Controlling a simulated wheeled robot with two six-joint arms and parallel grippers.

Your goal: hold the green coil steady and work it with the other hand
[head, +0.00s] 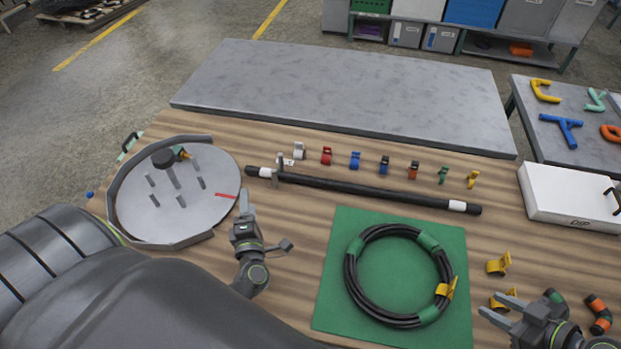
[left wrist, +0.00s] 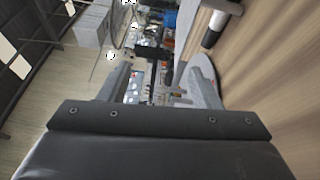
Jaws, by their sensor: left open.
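The coil (head: 351,275) is a ring of black hose with several green bands and one yellow clip (head: 447,288) on its right side. It lies flat on a green mat (head: 335,305) at the front middle of the table. My left gripper (head: 244,206) is open and empty, left of the mat and apart from the coil. Its two spread fingers show in the left wrist view (left wrist: 158,85), with nothing between them. Neither gripper touches the coil.
A round grey tray with pegs (head: 150,215) stands left. A straight black hose (head: 370,188) lies behind the mat, with a row of coloured clips (head: 355,160) beyond. A white case (head: 570,193) is at the right.

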